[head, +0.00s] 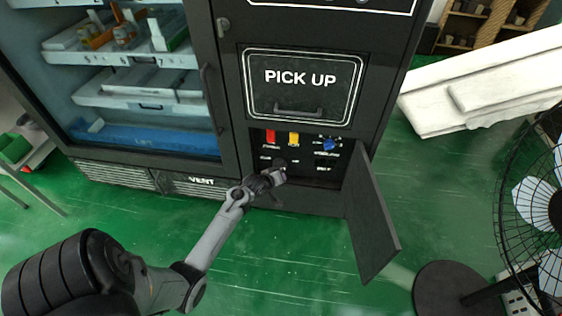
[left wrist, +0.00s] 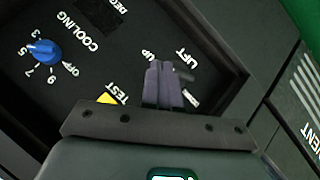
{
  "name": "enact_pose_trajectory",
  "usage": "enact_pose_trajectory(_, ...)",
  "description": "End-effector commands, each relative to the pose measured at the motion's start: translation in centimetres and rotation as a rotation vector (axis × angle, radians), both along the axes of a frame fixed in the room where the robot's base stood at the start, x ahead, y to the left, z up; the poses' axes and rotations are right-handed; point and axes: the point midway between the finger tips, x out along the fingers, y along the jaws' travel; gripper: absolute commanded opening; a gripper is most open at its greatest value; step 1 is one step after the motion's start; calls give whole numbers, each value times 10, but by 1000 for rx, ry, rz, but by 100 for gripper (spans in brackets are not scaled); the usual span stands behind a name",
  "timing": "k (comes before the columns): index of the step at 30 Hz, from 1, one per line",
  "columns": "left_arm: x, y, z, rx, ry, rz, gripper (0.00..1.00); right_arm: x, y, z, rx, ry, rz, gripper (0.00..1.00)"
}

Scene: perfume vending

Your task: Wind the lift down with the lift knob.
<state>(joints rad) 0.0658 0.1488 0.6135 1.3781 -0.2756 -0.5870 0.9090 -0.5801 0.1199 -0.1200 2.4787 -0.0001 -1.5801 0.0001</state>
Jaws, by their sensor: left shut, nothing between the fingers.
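My left gripper (head: 277,176) reaches into the open control compartment below the PICK UP hatch. In the left wrist view its fingers (left wrist: 163,84) are shut, with nothing between them. They are in front of the panel area marked LIFT and UP (left wrist: 180,58). The lift knob is mostly hidden behind the fingers; a dark piece beside them (left wrist: 184,75) may be part of it. I cannot tell whether the fingers touch it. My right gripper is not in view.
The panel also has a red switch (head: 270,137), a yellow switch (head: 293,138) and a blue cooling knob (head: 329,144). The compartment door (head: 371,220) hangs open to the right. A fan (head: 540,210) stands at the far right. Green floor in front is mostly clear.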

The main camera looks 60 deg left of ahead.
Motion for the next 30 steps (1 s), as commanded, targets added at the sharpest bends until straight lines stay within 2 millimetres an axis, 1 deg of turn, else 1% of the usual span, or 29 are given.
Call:
enact_pose_trajectory(1, -9, 12, 39, 40, 55, -36, 0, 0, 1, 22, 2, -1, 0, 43)
enact_pose_trajectory(3, -16, 22, 64, 102, 103, -85, 0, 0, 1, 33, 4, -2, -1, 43)
enact_pose_trajectory(4, -17, 27, 74, 128, 105, -99, 0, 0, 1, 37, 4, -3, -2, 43)
enact_pose_trajectory(5, -20, 31, 80, 147, 111, -106, 0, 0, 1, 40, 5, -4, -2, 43)
enact_pose_trajectory(7, -25, 40, 85, 172, 126, -112, 0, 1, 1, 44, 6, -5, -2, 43)
enact_pose_trajectory(10, -28, 45, 81, 180, 138, -112, 0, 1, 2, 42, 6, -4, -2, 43)
enact_pose_trajectory(14, -21, 49, 70, 179, 139, -112, 0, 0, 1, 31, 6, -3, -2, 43)
enact_pose_trajectory(17, -11, 54, 59, 180, 137, -111, 0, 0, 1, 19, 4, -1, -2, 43)
enact_pose_trajectory(24, 20, 70, 28, 180, 137, -109, 0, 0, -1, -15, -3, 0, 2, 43)
enact_pose_trajectory(28, 35, 78, 14, 180, 136, -108, 0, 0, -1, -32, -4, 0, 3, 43)
enact_pose_trajectory(29, 38, 80, 11, 179, 137, -108, 0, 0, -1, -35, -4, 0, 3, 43)
enact_pose_trajectory(30, 39, 77, 5, 179, 138, -110, 0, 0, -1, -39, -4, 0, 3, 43)
